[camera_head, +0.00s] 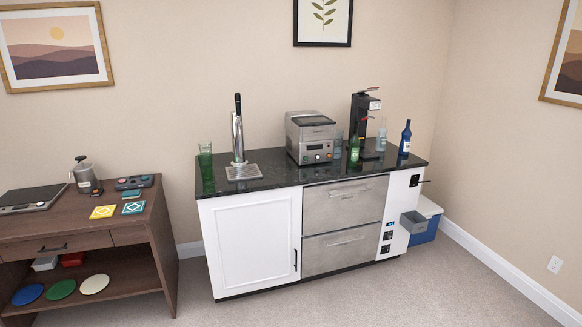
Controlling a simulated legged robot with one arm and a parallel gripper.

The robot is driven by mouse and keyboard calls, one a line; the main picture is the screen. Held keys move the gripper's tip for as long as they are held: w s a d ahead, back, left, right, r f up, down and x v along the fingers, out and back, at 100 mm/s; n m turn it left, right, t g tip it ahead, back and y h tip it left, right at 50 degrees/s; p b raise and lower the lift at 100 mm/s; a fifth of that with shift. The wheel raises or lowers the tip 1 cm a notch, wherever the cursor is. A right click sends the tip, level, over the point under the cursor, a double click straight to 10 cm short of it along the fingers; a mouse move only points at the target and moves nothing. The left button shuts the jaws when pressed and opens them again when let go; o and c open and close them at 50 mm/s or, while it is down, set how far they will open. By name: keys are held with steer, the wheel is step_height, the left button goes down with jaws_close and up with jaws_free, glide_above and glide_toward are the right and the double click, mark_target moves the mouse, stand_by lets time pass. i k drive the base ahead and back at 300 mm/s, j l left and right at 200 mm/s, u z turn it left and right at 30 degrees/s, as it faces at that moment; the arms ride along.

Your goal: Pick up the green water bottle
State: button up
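A green bottle (354,149) stands upright on the dark counter top (270,168), right of the steel machine. A taller green vessel (206,163), like a ridged glass or tumbler, stands at the counter's left end. I cannot tell from this view which of them is the water bottle. My gripper is not in view.
Beside the green bottle are a pale bottle (381,136), a dark blue bottle (405,139), a black machine (362,112) and a steel machine (310,138). A tap tower (238,138) stands left. A brown desk (60,222) is at left. The carpet in front is clear.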

mark_target(354, 149)
steer(key=i+z, duration=0.2)
steer(key=i, duration=0.25)
steer(key=i+j+z, duration=0.15)
steer(key=i, duration=0.3)
steer(key=i+j+z, duration=0.2)
steer(key=i, duration=0.2)
steer(key=i+l+u, duration=0.15)
steer(key=l, duration=0.2)
steer(key=i+l+u, duration=0.2)
steer(key=l, duration=0.2)
steer(key=i+l+u, duration=0.15)
steer(key=l, duration=0.25)
steer(key=i+l, duration=0.95)
steer(key=l, duration=0.2)
steer(key=i+l, duration=0.95)
steer(key=l, duration=0.2)
steer(key=u, duration=0.05)
